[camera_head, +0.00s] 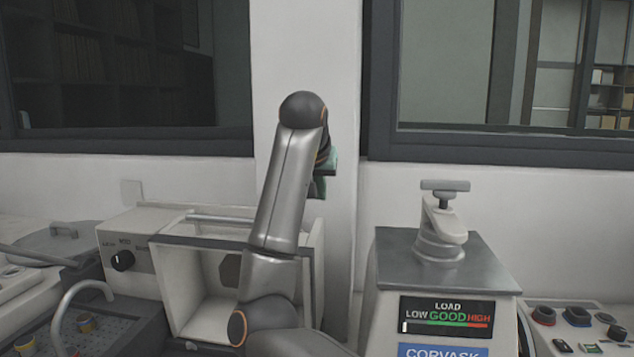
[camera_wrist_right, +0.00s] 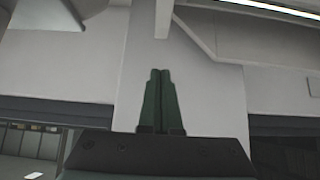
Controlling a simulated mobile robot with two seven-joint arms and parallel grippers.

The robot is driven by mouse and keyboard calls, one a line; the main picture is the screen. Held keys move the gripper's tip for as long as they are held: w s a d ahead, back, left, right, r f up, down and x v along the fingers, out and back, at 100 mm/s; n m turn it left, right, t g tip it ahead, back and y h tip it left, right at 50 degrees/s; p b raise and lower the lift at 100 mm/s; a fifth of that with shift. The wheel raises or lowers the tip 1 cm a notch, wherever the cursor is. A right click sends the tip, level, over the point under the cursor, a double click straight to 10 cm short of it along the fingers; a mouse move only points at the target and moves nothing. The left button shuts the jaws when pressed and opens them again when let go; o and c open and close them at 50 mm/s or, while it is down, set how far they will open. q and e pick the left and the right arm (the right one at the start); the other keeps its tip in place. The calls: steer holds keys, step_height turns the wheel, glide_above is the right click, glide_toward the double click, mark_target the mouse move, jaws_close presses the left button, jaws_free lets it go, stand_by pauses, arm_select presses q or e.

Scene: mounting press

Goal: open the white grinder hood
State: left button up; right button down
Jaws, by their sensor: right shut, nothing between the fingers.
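The white grinder (camera_head: 135,283) stands at the left centre in the head view, with a dark knob on its front panel. Its box-like housing shows a pale, hollow inside through the front, with a dark-edged frame along the top. A light bar handle (camera_head: 220,218) runs across the top of the hood. My right arm covers the right part of the housing. My right gripper (camera_head: 326,174) is above and behind the box's right side, clear of the hood. In the wrist view its green fingers (camera_wrist_right: 160,72) are shut and empty, against the wall. My left gripper is not in view.
A grey-topped press with a load display (camera_head: 447,315) stands to the right of the grinder. A control panel with buttons (camera_head: 580,318) is at the far right. A metal tap (camera_head: 82,290) and perforated tray are at the left. White wall and windows lie behind.

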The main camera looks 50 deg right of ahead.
mark_target(318, 218)
steer(key=x, duration=0.4)
steer(key=shift+s+a+f, duration=0.1)
steer(key=shift+a+f, duration=0.05)
steer(key=shift+f, duration=0.1)
steer(key=shift+s+a+f, duration=0.1)
steer(key=shift+s+a, duration=0.25)
steer(key=shift+a, duration=0.35)
steer(key=shift+s+a, duration=0.4)
steer(key=shift+a, duration=0.35)
steer(key=shift+w, duration=0.1)
